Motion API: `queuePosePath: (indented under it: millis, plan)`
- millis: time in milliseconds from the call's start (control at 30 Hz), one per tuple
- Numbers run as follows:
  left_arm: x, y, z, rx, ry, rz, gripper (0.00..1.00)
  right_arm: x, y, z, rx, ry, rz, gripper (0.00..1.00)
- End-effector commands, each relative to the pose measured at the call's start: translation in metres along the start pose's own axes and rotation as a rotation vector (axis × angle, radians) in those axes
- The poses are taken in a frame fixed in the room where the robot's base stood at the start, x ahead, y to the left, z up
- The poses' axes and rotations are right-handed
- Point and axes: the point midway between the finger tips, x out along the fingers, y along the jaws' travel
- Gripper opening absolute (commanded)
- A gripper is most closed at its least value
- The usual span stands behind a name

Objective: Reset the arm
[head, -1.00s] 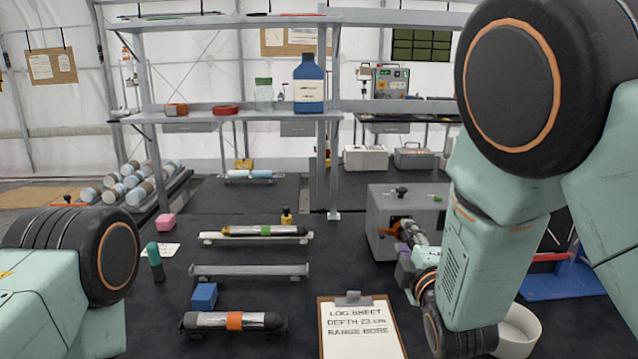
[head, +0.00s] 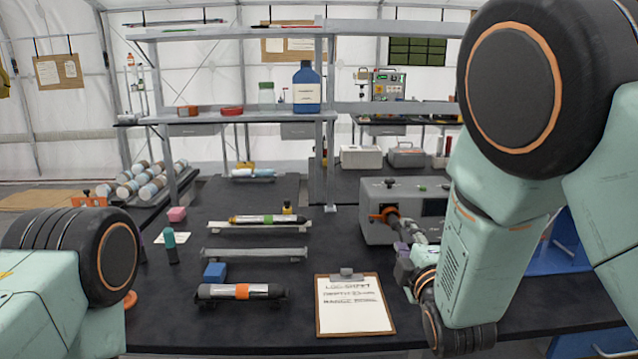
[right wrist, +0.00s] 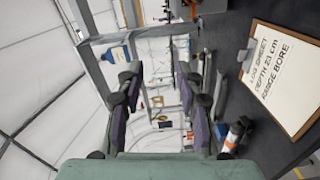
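My right arm fills the right side of the head view, bent downward. Its gripper (head: 404,258), with purple pads, shows beside the grey box, partly hidden by my own arm. In the right wrist view the two fingers (right wrist: 157,95) stand well apart with nothing between them, so it is open and empty. Only a rounded joint and a link of my left arm show at the lower left of the head view; its gripper is out of view.
A dark table carries a clipboard (head: 354,318), a cylinder with an orange band (head: 242,292), an empty rail (head: 255,254), a blue block (head: 214,271) and a grey box (head: 377,238) with an orange handle. A shelf frame (head: 330,150) stands behind. The table's front edge shows below.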

Motion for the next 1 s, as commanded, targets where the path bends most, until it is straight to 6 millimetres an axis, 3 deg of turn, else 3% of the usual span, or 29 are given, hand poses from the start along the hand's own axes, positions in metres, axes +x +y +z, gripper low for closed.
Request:
queuePosePath:
  millis: [267, 467, 533, 667, 767, 1000]
  plan:
    - [0.000, 0.000, 0.000, 0.000, 0.001, 0.000, 0.40, 0.002, -0.010, 0.002, 0.159, -0.010, -0.042, 0.36]
    - [0.000, 0.000, 0.000, 0.000, 0.001, 0.000, 0.40, -0.009, -0.036, 0.009, 0.358, -0.053, -0.143, 0.36]
    - [0.002, 0.000, 0.000, 0.000, 0.001, 0.000, 0.40, -0.018, -0.054, 0.016, 0.448, -0.088, -0.199, 0.36]
    - [0.010, 0.000, 0.000, 0.000, 0.001, 0.000, 0.40, -0.048, -0.114, 0.037, 0.652, -0.206, -0.342, 0.36]
    - [0.019, 0.000, 0.000, 0.000, 0.001, 0.000, 0.40, -0.083, -0.169, 0.054, 0.804, -0.331, -0.458, 0.36]
    - [0.042, 0.000, 0.000, 0.000, 0.001, 0.000, 0.40, -0.186, -0.287, 0.086, 1.071, -0.676, -0.690, 0.36]
